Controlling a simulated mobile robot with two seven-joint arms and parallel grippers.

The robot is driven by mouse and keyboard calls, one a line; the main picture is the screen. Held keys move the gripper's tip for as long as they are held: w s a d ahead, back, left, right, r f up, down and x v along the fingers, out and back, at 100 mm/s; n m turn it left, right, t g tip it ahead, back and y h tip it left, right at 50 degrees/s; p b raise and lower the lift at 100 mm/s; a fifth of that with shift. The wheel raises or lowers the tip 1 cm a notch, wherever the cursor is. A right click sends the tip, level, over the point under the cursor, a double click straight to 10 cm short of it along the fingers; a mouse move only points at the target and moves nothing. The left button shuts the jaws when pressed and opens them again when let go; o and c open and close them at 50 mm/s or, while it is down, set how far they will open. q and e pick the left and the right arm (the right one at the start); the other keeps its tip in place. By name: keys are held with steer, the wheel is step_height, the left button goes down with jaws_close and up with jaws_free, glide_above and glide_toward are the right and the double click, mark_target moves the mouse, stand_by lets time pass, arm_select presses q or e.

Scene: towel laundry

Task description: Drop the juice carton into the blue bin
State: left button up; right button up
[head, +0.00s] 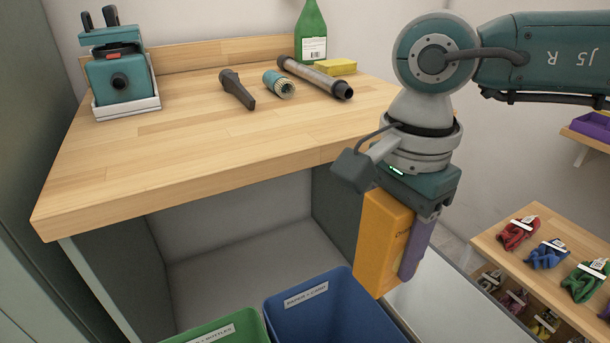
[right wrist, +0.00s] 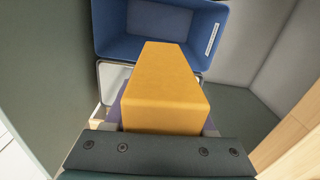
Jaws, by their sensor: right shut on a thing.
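The juice carton (head: 384,240) is an orange-yellow box. My right gripper (head: 402,262) points down and is shut on it, with a purple finger along its right side. The carton hangs in the air, slightly tilted, in front of the bench. In the right wrist view the carton (right wrist: 163,85) fills the middle between the fingers. The blue bin (head: 310,296), with a white label, stands low at the bottom, left of and below the carton. In the right wrist view the blue bin (right wrist: 112,38) lies beyond the carton's far end. My left gripper is not in view.
A green bin (head: 222,330) stands left of the blue one. The wooden bench (head: 200,140) carries a teal device (head: 120,80), several tools, a green bottle (head: 311,35) and a yellow sponge (head: 337,66). Right, a wooden shelf (head: 500,247) holds colored items.

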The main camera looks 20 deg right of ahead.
steer(key=shift+f, duration=0.45)
steer(key=o, duration=1.4)
steer(key=shift+r, duration=0.1)
step_height(320, 180, up, 10)
steer(key=shift+f+p, duration=0.1)
steer(key=shift+p, duration=0.2)
